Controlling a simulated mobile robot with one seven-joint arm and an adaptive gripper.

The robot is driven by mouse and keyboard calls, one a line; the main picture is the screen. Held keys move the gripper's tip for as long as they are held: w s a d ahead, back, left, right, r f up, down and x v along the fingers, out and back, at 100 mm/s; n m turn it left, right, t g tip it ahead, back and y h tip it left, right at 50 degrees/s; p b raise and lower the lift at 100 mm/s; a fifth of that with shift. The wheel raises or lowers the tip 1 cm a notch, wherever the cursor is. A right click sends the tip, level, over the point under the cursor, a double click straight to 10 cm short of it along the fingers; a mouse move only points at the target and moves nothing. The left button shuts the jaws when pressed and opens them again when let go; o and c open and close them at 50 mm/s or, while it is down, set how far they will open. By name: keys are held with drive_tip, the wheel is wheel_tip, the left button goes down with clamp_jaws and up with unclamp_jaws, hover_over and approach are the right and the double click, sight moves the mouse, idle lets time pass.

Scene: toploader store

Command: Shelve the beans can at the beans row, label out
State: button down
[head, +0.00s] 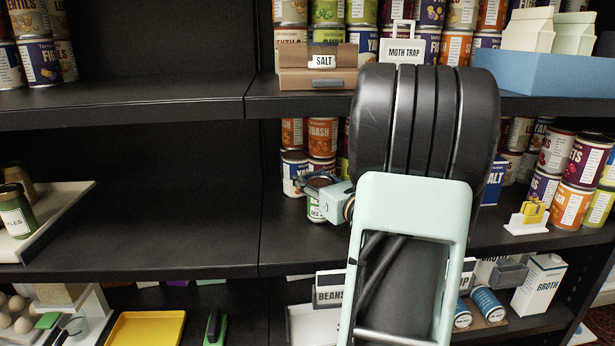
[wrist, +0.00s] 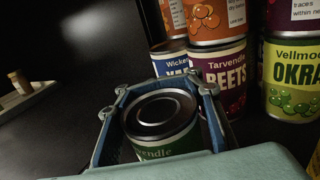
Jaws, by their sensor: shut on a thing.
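My gripper (head: 326,188) reaches into the middle shelf. In the wrist view, its two blue fingers (wrist: 160,101) are shut around a can with a dark lid and green label (wrist: 165,143). Only "endle" is readable, so I cannot confirm that it is the beans can. The can appears upright, at or just above the shelf surface; contact is unclear. The area behind that sign is mostly hidden by my arm and the shelf above.
Stacked cans, including a beets can (wrist: 222,80) and an okra can (wrist: 291,85), stand close behind and right of the held can. A salt box (head: 318,68) and moth trap sign (head: 403,50) stand above.

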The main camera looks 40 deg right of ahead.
drive_tip(key=shift+f+b, duration=0.25)
drive_tip(key=shift+b, duration=0.05)
drive_tip(key=c, duration=0.7)
unclamp_jaws()
drive_tip(key=shift+r, duration=0.1)
drive_tip(key=shift+r+p, duration=3.35)
drive_tip(key=shift+r, duration=1.55)
drive_tip(key=s, duration=0.8)
drive_tip(key=s+a, duration=0.1)
drive_tip(key=s, duration=0.3)
